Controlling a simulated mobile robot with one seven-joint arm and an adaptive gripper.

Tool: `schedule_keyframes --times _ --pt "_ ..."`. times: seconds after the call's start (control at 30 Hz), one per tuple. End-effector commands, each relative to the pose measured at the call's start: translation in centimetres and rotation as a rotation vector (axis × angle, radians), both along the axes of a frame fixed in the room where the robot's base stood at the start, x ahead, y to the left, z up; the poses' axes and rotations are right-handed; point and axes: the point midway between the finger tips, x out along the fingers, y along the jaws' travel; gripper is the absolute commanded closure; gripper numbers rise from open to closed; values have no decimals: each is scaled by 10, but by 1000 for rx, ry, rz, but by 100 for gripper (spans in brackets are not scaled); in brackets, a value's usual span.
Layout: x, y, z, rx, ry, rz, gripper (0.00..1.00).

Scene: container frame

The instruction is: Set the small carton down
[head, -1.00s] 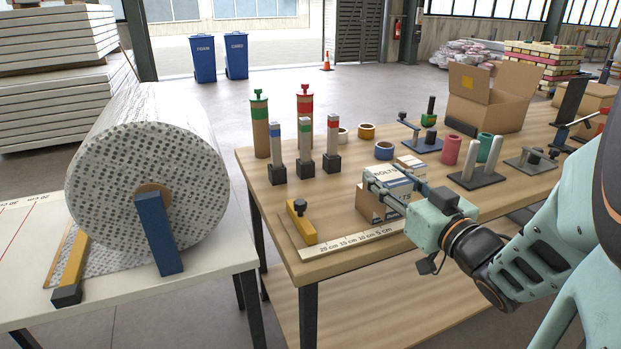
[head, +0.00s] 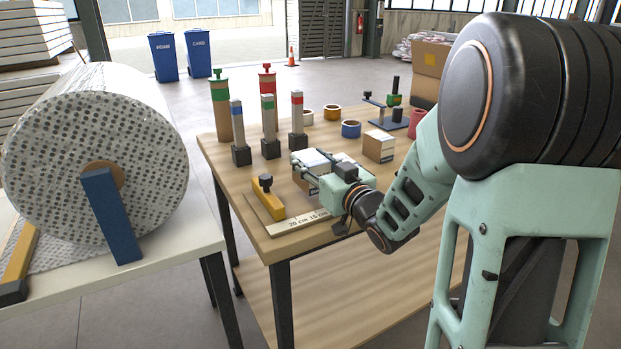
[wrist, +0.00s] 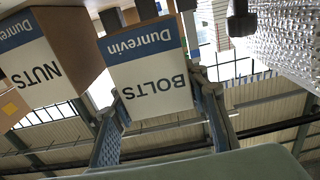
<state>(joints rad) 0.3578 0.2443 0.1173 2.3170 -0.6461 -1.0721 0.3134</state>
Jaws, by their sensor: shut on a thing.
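The small carton (wrist: 150,75) has a white "BOLTS" label with a blue "Dunrevin" band. My gripper (wrist: 160,100) is shut on it, with one finger along each side in the wrist view. In the head view my gripper (head: 308,166) is low over the near left part of the table, and the carton (head: 314,157) is partly hidden by the fingers. I cannot tell whether the carton's underside touches the tabletop. A second carton labelled "NUTS" (wrist: 48,68) stands apart to the left in the wrist view.
A carton (head: 378,147) stands right of my gripper on the wooden table (head: 235,195). Several posts (head: 268,125) stand behind, with tape rolls (head: 351,129) to the right.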

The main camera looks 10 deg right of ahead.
Motion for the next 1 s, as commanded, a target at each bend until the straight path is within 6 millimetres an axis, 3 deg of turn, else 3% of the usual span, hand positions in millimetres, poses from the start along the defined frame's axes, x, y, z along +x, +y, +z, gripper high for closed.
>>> schedule_keyframes --times 0.1,0.2,0.6,0.63,0.7,1.0 --pt "1 1 -24 1 1 0 93" --pt "1 1 -33 0 0 0 93" --pt "1 0 -36 -1 -1 0 93" --pt "1 0 -35 0 1 0 55" --pt "0 0 -35 0 1 0 51" --pt "0 0 -33 0 1 0 51"
